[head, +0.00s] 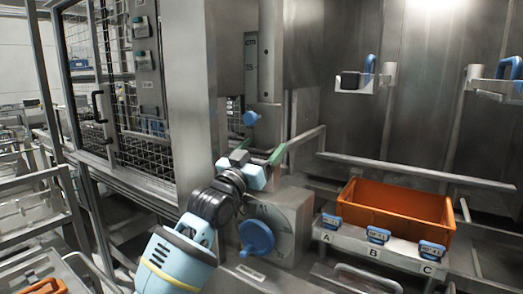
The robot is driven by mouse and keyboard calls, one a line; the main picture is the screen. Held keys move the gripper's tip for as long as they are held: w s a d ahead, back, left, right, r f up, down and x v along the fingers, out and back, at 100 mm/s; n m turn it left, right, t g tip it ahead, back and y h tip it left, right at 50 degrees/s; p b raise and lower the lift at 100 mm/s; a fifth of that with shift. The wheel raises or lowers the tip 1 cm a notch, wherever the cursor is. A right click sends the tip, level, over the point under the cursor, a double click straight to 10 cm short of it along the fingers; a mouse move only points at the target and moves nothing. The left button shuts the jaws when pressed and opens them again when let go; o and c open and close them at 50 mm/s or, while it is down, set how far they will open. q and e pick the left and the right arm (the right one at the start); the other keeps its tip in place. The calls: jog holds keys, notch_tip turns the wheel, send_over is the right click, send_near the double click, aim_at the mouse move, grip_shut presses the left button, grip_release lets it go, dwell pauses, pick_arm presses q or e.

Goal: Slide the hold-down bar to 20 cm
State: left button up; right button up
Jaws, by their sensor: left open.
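Nothing shows between the fingers. I cannot tell its depth to the knob. My right gripper is not in view.
A blue round handle (257,237) is on a metal housing below my gripper. An orange crate (395,209) stands at right behind a ledge (370,249) with blue-handled parts marked A, B, C. A mesh door (150,110) stands at left. Metal rails cross the right side.

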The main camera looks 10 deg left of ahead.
pick_arm(q)
jog(key=v, duration=0.7)
jog(key=shift+s+f, duration=0.25)
jog(key=shift+s, duration=0.05)
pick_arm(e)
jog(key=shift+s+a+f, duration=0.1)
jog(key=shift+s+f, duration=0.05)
